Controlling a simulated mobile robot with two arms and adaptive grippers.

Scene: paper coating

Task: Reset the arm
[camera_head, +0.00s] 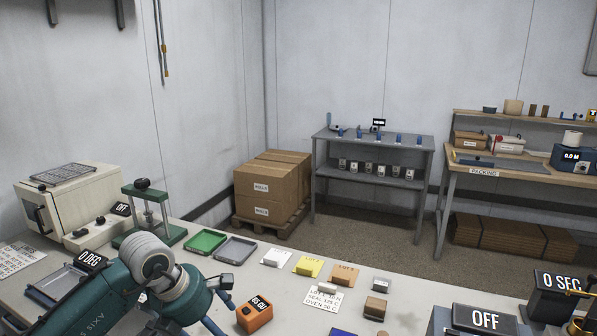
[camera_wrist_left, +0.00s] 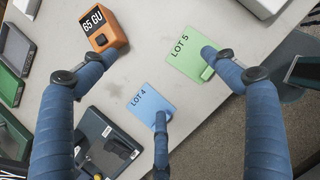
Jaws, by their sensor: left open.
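My left arm comes in from the bottom left of the head view, bent over the bench (camera_head: 45,290). Its left gripper (camera_head: 226,292) is low over the bench beside the orange gloss meter (camera_head: 255,314). In the left wrist view the left gripper (camera_wrist_left: 160,80) has its blue fingers spread apart, with nothing between them but the bench below. A blue LOT 4 card (camera_wrist_left: 150,103) and a green LOT 5 card (camera_wrist_left: 190,62) lie below the fingers. The orange meter (camera_wrist_left: 104,32) reads 65 GU there. My right gripper is not in view.
Green (camera_head: 205,242) and grey (camera_head: 235,249) trays, a press (camera_head: 150,215) and a white oven (camera_head: 75,200) stand at the bench's back left. A yellow card (camera_head: 308,267) and small blocks lie mid-bench. OFF (camera_head: 485,319) and 0 SEC (camera_head: 558,283) displays stand at right.

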